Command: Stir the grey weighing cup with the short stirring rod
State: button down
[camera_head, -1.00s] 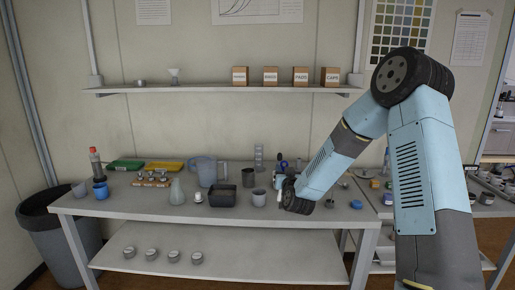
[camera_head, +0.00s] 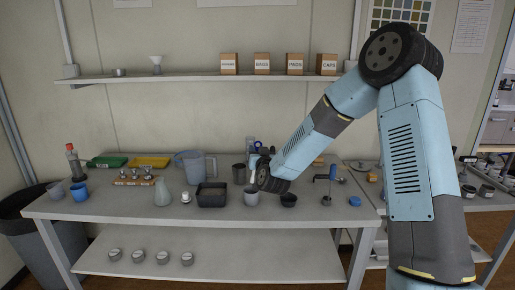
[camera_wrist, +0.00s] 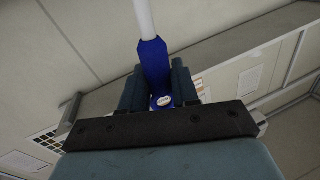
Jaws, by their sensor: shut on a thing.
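My gripper (camera_wrist: 160,88) is shut on the blue handle (camera_wrist: 153,62) of a stirring rod, whose white shaft (camera_wrist: 144,18) extends away from the fingers in the wrist view. In the head view my gripper (camera_head: 258,158) is above the table, and the white shaft (camera_head: 254,173) points down just above a light grey cup (camera_head: 251,197), apparently the weighing cup. The cup stands upright near the table's front. I cannot tell whether the rod's tip is inside its rim. The fingers are partly hidden by my wrist in the head view.
A black tray (camera_head: 211,200) stands left of the cup and a dark bowl (camera_head: 288,201) right of it. A dark grey cup (camera_head: 239,173) and a clear jug (camera_head: 196,168) stand behind.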

jog(key=shift+d+f, duration=0.2)
jog(key=shift+f, duration=0.8)
jog(key=shift+a+f, duration=0.25)
jog(key=shift+f, duration=1.25)
jog(key=shift+a+f, duration=0.2)
jog(key=shift+f, duration=1.75)
jog(key=shift+d, duration=0.1)
